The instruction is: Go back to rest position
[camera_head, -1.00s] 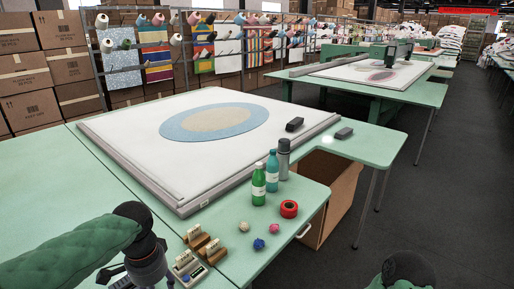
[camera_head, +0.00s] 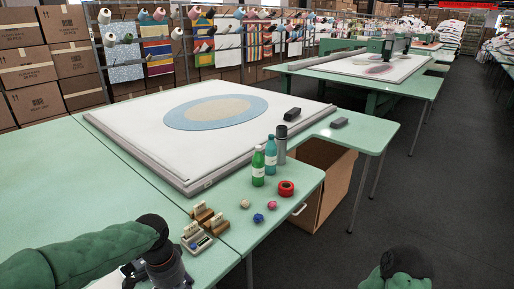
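My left arm, in a green sleeve, comes in from the lower left over the green table (camera_head: 85,190). Its dark wrist shows near the front edge, and the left gripper (camera_head: 132,270) is mostly hidden behind the wrist and cut by the picture's lower edge. Its fingers cannot be made out clearly. My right arm shows only as a green and black part at the bottom right. The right gripper is out of view.
A white tufting frame (camera_head: 270,154) with a blue and beige oval lies on the table. A green bottle (camera_head: 258,168), a blue bottle (camera_head: 270,158), a grey flask (camera_head: 281,145), red tape (camera_head: 286,188), small yarn balls (camera_head: 258,218) and wooden blocks (camera_head: 203,212) stand near the front edge. Dark floor is clear at right.

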